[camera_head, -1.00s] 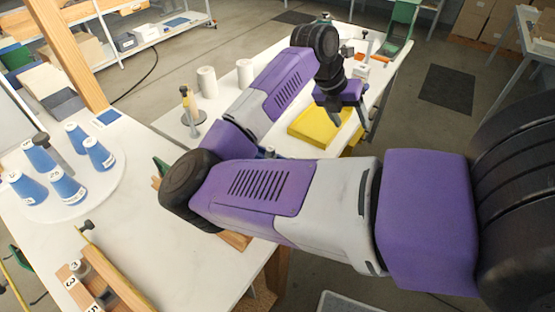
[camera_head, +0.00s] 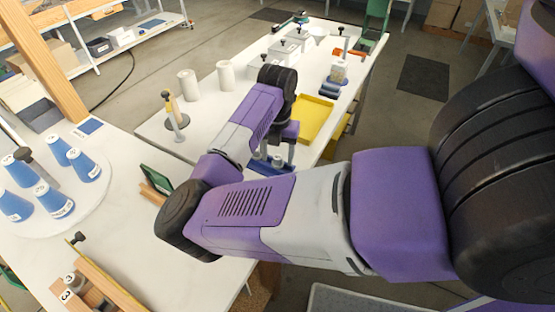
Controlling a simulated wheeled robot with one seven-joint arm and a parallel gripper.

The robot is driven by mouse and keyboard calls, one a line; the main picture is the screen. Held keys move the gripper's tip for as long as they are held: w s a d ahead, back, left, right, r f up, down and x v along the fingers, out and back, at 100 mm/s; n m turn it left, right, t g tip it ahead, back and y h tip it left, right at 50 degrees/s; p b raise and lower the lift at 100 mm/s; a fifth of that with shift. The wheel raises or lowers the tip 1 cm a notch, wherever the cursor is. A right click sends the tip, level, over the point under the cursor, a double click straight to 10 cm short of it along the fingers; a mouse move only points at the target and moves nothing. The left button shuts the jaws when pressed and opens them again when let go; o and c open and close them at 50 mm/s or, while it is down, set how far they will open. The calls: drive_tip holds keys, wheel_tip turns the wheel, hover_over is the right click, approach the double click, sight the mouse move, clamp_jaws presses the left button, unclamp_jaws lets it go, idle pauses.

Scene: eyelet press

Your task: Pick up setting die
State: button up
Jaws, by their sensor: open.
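My gripper (camera_head: 281,150) points down at the near end of the long white table, largely hidden behind my purple forearm and black wrist joint. One dark finger shows clearly; the gap between the fingers is hard to see. Just under it lies a low blue holder (camera_head: 268,169) with small grey cylindrical pieces (camera_head: 277,161) in or on it. One of these may be the setting die, but they are too small and too covered to tell. I see nothing held in the gripper.
A yellow tray (camera_head: 313,118) lies right of the gripper. Two white rolls (camera_head: 226,75) and a stand with a wooden-coloured post (camera_head: 173,110) stand to the left. Grey boxes (camera_head: 284,52) are at the back. Blue numbered cones (camera_head: 84,165) stand on a round board at left.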

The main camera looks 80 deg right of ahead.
drive_tip(key=shift+f, duration=0.5)
clamp_jaws()
drive_tip(key=shift+r, duration=0.15)
